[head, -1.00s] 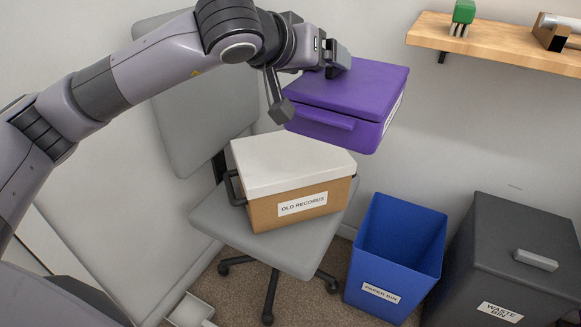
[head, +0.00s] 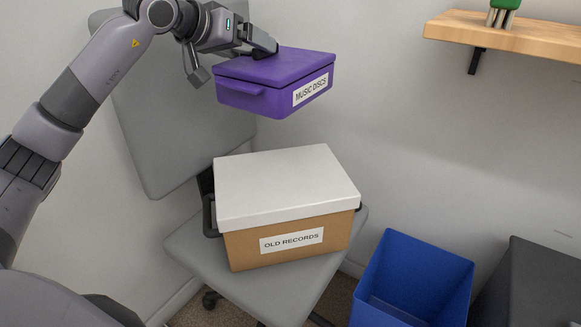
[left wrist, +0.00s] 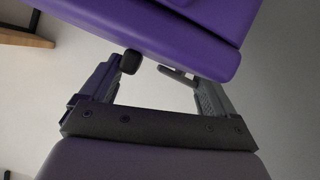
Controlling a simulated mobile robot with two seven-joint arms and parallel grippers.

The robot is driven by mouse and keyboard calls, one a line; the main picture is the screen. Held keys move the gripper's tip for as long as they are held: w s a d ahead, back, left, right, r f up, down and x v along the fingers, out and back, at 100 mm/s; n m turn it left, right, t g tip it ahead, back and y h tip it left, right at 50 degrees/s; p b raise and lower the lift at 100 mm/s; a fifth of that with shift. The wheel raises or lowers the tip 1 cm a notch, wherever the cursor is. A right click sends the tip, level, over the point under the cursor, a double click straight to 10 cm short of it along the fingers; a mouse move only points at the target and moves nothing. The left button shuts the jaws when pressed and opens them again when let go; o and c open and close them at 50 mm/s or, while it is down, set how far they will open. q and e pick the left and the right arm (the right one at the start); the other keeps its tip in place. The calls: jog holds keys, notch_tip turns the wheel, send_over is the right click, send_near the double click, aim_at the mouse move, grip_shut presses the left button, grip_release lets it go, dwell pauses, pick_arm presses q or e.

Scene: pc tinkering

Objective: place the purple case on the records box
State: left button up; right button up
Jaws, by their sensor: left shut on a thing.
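The purple case (head: 277,80), with a white "MUSIC DISCS" label on its side, is held in the air in the head view. My left gripper (head: 258,50) is shut on its back left part. The case also fills the top of the left wrist view (left wrist: 170,35), between the fingers (left wrist: 155,70). The records box (head: 285,200) is brown with a white lid and an "OLD RECORDS" label. It sits on a grey chair, below the case, with a clear gap between them. Its lid is bare. My right gripper is not in view.
The grey chair (head: 190,245) has its backrest (head: 150,130) behind and left of the box. A blue paper bin (head: 415,280) and a dark waste bin (head: 525,285) stand at the lower right. A wooden shelf (head: 520,38) with a green item (head: 505,5) is at the upper right.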

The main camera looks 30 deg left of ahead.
pick_arm(q)
jog(key=shift+w+f, duration=0.1)
jog(key=shift+f, duration=0.25)
notch_tip(320, 180, down, 19)
jog(key=b, duration=0.7)
jog(key=shift+r, duration=0.15)
jog(key=shift+f+b, duration=0.25)
jog(key=shift+b, duration=0.05)
jog(key=shift+r, duration=0.1)
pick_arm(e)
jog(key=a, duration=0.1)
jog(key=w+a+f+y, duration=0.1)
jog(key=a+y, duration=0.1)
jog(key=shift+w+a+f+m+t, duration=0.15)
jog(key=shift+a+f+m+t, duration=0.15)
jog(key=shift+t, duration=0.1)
pick_arm(q)
jog(key=o, duration=1.7)
jog(key=shift+o, duration=0.2)
